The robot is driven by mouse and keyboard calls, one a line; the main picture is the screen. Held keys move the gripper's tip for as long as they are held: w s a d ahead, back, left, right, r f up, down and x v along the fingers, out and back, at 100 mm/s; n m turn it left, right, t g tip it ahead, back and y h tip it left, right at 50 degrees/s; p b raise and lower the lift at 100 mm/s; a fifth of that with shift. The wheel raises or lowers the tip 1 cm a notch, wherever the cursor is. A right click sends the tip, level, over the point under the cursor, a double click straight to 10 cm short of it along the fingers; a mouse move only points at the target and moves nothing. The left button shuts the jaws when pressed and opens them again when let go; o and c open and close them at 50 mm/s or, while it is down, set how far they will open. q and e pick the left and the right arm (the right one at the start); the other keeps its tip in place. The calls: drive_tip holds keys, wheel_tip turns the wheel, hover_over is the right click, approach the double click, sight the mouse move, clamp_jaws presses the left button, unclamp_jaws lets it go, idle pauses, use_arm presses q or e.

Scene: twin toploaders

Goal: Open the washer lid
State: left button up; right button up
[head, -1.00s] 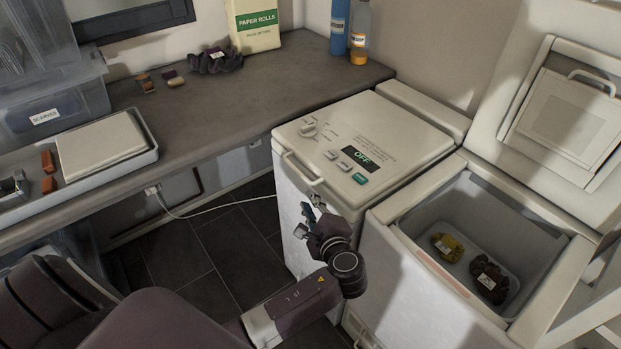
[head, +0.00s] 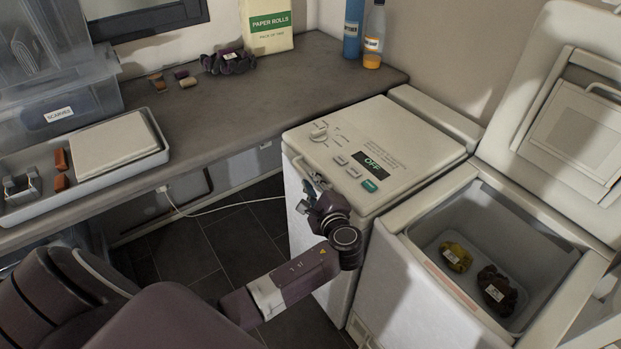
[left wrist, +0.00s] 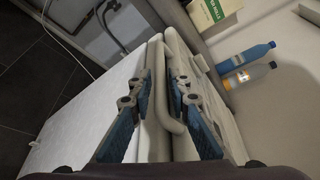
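The left toploader (head: 405,135) is white, with its lid shut and a panel reading OFF. A bar handle (head: 297,164) runs along its lid's front edge; in the left wrist view the handle (left wrist: 165,100) lies between my two fingers. My left gripper (head: 309,184) is at this front edge, and in the left wrist view its blue-grey fingers (left wrist: 165,78) stand apart on either side of the bar. Contact with the bar is not clear. The right toploader (head: 400,275) has its lid (head: 540,75) raised. My right gripper is not in view.
A yellow item (head: 456,257) and a dark brown item (head: 496,291) lie inside the open toploader. The counter (head: 240,105) holds a paper rolls pack (head: 268,28), two bottles (head: 372,38) and a grey tray (head: 90,187). Dark floor is free left of the machines.

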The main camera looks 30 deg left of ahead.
use_arm(q)
drive_tip(key=shift+w+a+f, duration=0.1)
drive_tip(key=shift+w+a, duration=0.2)
drive_tip(key=shift+a, duration=0.05)
drive_tip(key=shift+c, duration=0.2)
clamp_jaws()
